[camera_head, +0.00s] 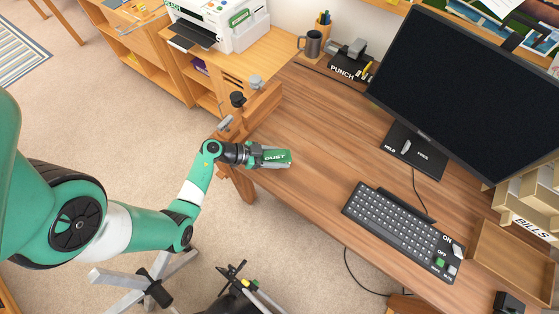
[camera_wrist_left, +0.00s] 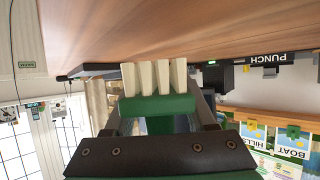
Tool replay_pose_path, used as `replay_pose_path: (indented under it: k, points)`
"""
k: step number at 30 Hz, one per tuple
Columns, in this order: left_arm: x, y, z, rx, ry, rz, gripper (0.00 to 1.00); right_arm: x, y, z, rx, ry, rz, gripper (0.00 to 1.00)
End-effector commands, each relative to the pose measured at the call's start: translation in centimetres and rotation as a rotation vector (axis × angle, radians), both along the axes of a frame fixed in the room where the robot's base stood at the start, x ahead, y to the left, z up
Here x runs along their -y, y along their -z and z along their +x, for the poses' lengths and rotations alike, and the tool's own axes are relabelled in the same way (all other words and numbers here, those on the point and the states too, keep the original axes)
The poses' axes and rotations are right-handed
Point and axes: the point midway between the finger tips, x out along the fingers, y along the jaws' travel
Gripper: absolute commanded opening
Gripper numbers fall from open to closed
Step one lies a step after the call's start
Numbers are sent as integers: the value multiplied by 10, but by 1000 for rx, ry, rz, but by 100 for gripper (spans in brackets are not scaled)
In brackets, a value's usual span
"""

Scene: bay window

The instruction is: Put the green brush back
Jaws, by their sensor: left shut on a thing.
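The green brush (camera_head: 278,158), marked DUST, is in the jaws of my left gripper (camera_head: 256,154) over the left edge of the desk (camera_head: 310,130). In the left wrist view the brush (camera_wrist_left: 158,107) lies across between the two fingers of my gripper (camera_wrist_left: 158,122), with its pale bristle tufts (camera_wrist_left: 155,76) pointing away from the palm. The bristles show close to the wooden desk surface (camera_wrist_left: 170,30); I cannot tell whether they touch it. My right gripper is in neither view.
The keyboard (camera_head: 402,226), monitor (camera_head: 460,80), PUNCH box (camera_head: 348,66) and grey mug (camera_head: 311,43) stand farther off. The desk's middle is clear.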

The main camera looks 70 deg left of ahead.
Motion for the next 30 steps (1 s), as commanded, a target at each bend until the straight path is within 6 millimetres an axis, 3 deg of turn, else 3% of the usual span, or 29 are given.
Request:
replay_pose_path:
  k: [1, 3, 11, 26, 27, 30]
  points:
    - [0, 21, -1, -1, -2, -2, 0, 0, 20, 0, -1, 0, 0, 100]
    - [0, 29, -1, -1, -2, -2, 0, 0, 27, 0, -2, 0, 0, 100]
    - [0, 26, -1, -1, -2, -1, 0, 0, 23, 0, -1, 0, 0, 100]
    - [0, 38, -2, -2, -2, 0, 0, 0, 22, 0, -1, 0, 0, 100]
    - [0, 38, -2, -2, -3, 0, 61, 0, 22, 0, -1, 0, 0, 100]
    - [0, 39, -2, -3, -2, -1, 79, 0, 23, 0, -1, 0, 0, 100]
